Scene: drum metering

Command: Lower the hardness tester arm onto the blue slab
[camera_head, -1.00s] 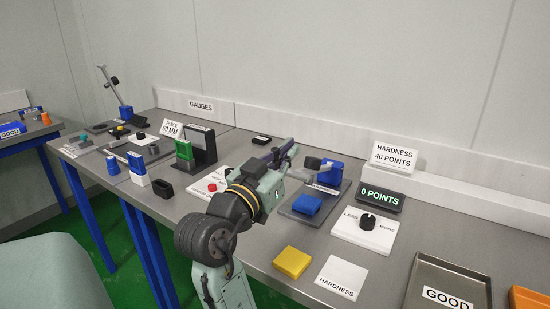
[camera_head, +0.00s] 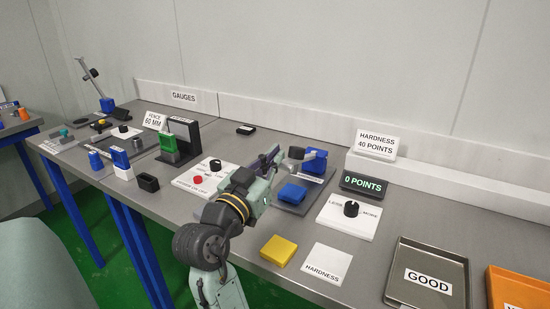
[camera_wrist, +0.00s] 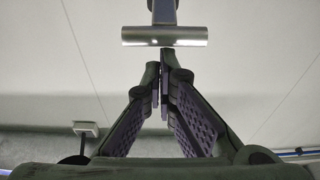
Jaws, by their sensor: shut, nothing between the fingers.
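The hardness tester has a dark base plate (camera_head: 284,208), a blue block (camera_head: 315,160) at the back and an arm with a dark round end (camera_head: 296,153) above the plate. The blue slab (camera_head: 292,194) lies on the plate under the arm; a gap shows between them. My gripper (camera_head: 276,156) is just left of the arm's end in the head view, and its fingers are partly hard to make out. In the wrist view my gripper (camera_wrist: 162,78) is shut and empty. A grey crossbar on a stem (camera_wrist: 165,36) is just beyond its fingertips; contact cannot be told.
Right of the tester are a readout showing 0 POINTS (camera_head: 363,184) and a knob panel (camera_head: 349,215). A yellow slab (camera_head: 278,250) and a HARDNESS card (camera_head: 326,263) lie in front. A GOOD tray (camera_head: 428,279) stands at right. Other gauges stand at left.

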